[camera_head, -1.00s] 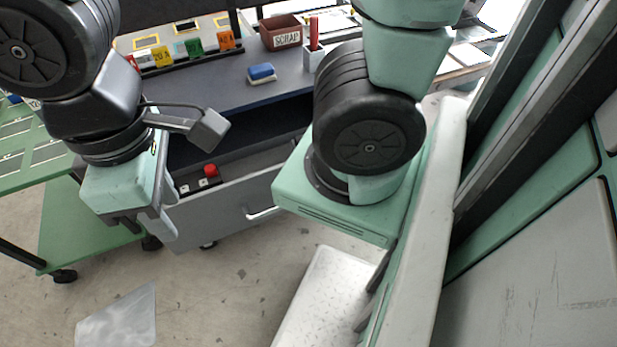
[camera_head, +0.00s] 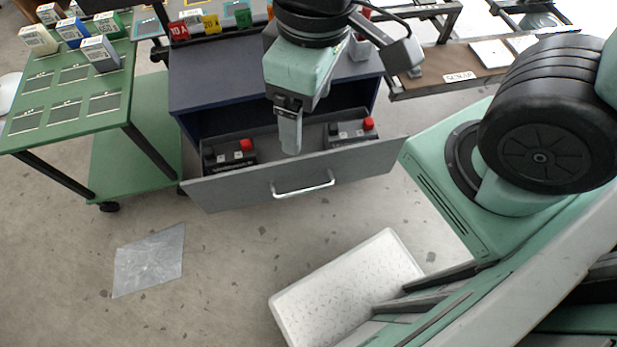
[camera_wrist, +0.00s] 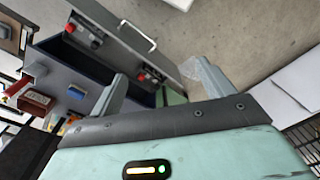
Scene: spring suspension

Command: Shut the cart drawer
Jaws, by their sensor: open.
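The cart drawer (camera_head: 225,188) is pulled out of the dark cart (camera_head: 215,85), with its grey front facing me and a silver bar handle (camera_head: 303,186) on it. Black boxes with red knobs lie inside, one at the left (camera_head: 228,155) and one at the right (camera_head: 350,132). My gripper (camera_head: 289,135) is over the open drawer in the head view, pointing down and apart from the handle. In the wrist view the fingers of my gripper (camera_wrist: 160,95) are spread with nothing held between them. The drawer front (camera_wrist: 125,38) and handle (camera_wrist: 138,36) also show there.
A green trolley (camera_head: 85,90) with small boxes stands at the left. A metal sheet (camera_head: 150,260) lies on the floor. The floor before the drawer is largely clear.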

